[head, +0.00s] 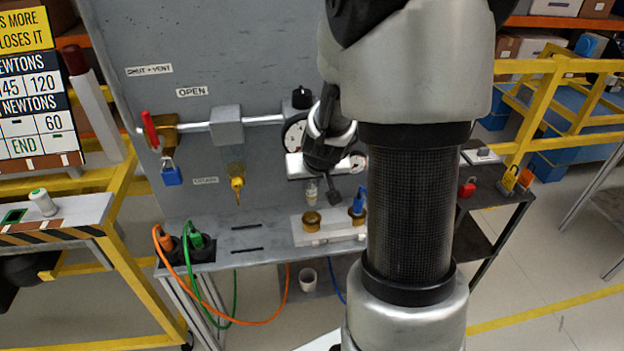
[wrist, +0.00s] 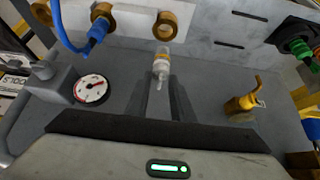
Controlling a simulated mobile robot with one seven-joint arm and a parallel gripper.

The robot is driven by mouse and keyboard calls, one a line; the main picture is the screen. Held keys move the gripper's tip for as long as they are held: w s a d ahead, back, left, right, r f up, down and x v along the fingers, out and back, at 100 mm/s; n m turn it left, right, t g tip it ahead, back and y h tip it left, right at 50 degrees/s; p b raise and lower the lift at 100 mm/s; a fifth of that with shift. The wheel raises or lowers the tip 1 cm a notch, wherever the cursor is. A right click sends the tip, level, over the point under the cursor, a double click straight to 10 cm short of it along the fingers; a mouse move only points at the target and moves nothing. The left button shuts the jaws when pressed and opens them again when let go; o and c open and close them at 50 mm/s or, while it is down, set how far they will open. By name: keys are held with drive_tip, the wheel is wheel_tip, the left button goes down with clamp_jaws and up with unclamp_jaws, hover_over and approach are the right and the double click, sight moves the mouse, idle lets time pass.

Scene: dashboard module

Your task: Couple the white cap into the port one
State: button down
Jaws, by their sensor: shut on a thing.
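My gripper (wrist: 161,84) is shut on a small whitish, partly clear cap (wrist: 161,64) with a tan band, held at the fingertips. In the head view the cap (head: 312,191) hangs below my gripper (head: 316,178), above the left brass ring port (head: 311,221). In the wrist view this empty brass ring (wrist: 166,25) lies just beyond the cap, with a visible gap between them. A second brass ring (wrist: 103,13) has a blue plug (wrist: 97,31) with a blue hose at it. I cannot read which port is number one.
A dial gauge (wrist: 90,90) and a yellow valve handle (wrist: 243,104) stand on either side of my fingers. Orange (head: 165,241) and green (head: 196,240) plugs with hoses sit at the shelf's left. A white spool (head: 42,202) stands on the left table.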

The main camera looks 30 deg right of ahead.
sight(312, 206)
drive_tip(key=shift+f+b, duration=3.2)
drive_tip(key=shift+f, duration=0.4)
drive_tip(key=shift+f+b, duration=0.75)
drive_tip(key=c, duration=1.5)
unclamp_jaws()
drive_tip(key=shift+o, duration=0.2)
drive_tip(key=s+a+r+n+p, duration=0.1)
drive_tip(key=s+a+r+p, duration=0.3)
drive_tip(key=s+r, duration=0.3)
drive_tip(key=s+a+r+n+y+p, duration=0.1)
drive_tip(key=s+a+r+p, duration=0.4)
drive_tip(key=r, duration=1.1)
drive_tip(key=s+a+r+n+p, duration=0.1)
drive_tip(key=s+a+r+p, duration=0.4)
drive_tip(key=s+r, duration=0.5)
drive_tip(key=shift+r+g+y+p, duration=0.4)
drive_tip(key=shift+r+p, duration=0.4)
drive_tip(key=shift+p, duration=0.05)
